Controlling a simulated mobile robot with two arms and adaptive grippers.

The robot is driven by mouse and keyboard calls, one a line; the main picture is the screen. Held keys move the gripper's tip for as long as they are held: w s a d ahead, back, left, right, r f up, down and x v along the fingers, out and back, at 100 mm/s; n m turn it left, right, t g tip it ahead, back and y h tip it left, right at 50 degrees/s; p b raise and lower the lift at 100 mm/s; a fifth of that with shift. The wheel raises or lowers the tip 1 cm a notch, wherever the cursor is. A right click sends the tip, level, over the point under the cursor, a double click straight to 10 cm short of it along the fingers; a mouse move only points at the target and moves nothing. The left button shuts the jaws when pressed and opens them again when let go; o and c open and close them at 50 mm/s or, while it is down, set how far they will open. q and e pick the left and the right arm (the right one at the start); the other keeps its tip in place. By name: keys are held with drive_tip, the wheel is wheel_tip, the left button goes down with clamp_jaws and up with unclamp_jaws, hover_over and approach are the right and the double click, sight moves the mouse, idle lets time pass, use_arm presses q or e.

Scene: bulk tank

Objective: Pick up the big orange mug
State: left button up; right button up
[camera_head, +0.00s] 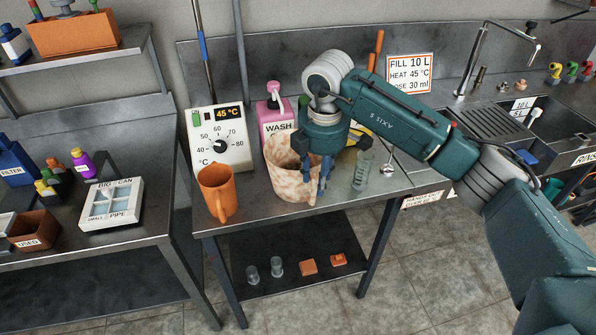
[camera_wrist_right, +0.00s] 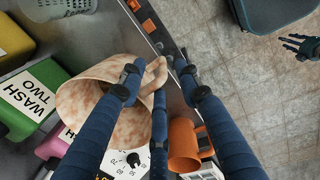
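The big orange mug (camera_head: 215,192) stands upright near the front left corner of the middle table, its handle facing the front right. It also shows in the right wrist view (camera_wrist_right: 183,142), below and right of the fingertips. My right gripper (camera_head: 323,178) is to the right of the mug, apart from it, beside a mottled beige jug (camera_head: 287,165). In the right wrist view its fingers are spread around the jug's handle (camera_wrist_right: 156,75); contact is unclear. My left gripper (camera_wrist_right: 300,46) shows small at the right edge of that view, fingers spread, over the floor.
A temperature unit (camera_head: 218,138) stands behind the mug and a pink wash bottle (camera_head: 272,112) behind the jug. A clear glass (camera_head: 362,172) stands right of the gripper. A side table with a white divided tray (camera_head: 112,205) is at left.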

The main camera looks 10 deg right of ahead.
sight(313, 201)
wheel_tip(313, 201, down, 3)
drive_tip(key=shift+w+a+f+p, duration=0.1)
drive_tip(key=shift+w+p, duration=0.05)
drive_tip(key=shift+p, duration=0.5)
drive_tip(key=f, duration=0.1)
drive_tip(key=f+p, duration=0.1)
drive_tip(key=f, duration=0.1)
drive_tip(key=shift+w+a+f, duration=0.2)
drive_tip(key=shift+f, duration=0.5)
drive_tip(key=shift+c, duration=0.5)
clamp_jaws()
drive_tip(key=shift+w+r, duration=0.15)
